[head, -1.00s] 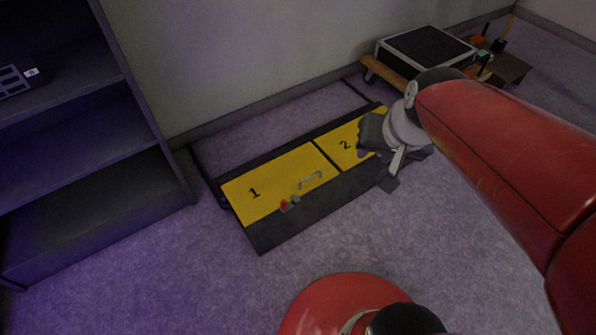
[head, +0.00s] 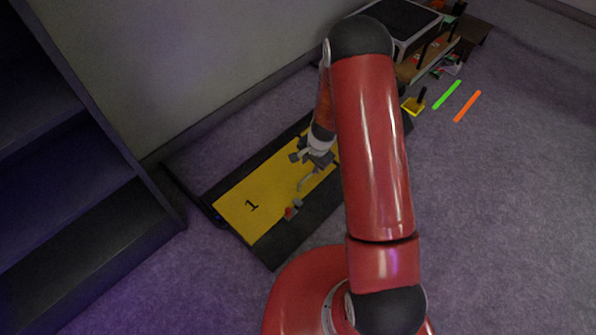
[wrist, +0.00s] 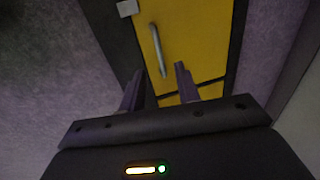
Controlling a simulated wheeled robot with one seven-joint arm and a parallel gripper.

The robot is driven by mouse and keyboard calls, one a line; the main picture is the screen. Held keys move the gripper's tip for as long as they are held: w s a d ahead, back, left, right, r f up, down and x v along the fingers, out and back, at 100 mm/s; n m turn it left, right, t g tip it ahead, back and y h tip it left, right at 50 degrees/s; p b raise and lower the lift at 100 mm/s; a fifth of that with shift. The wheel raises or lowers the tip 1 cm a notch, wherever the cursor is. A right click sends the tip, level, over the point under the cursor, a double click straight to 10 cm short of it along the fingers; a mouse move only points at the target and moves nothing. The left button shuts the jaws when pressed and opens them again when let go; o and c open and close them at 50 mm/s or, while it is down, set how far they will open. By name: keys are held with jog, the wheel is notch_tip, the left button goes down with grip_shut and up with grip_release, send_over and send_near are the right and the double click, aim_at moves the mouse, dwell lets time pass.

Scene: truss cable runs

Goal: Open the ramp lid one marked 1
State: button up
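The yellow ramp lid marked 1 (head: 250,205) lies flat, closed, in the black cable ramp on the floor. Its grey bar handle (head: 306,182) stands near the ramp's front side. It also shows in the wrist view (wrist: 158,50), beyond and between my fingertips. A red-and-grey latch-like piece (head: 292,211) sits at the lid's front edge. My gripper (head: 312,158) is above the lid's right end, close to the handle but apart from it. In the wrist view its two fingers (wrist: 158,82) are spread with nothing between them. Lid 2 is mostly hidden behind my arm.
A dark shelf unit (head: 60,150) stands at the left. A wheeled case (head: 400,28) and a low wooden cart (head: 425,62) are at the back right. Green (head: 447,95) and orange (head: 467,106) strips lie on the floor at right. Carpet before the ramp is clear.

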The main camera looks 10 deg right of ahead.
aim_at(306, 178)
jog(key=b+x, duration=0.1)
jog(key=x, duration=0.8)
jog(key=shift+s+d, duration=0.1)
jog(key=shift+s, duration=0.1)
jog(key=shift+c, duration=0.2)
grip_shut()
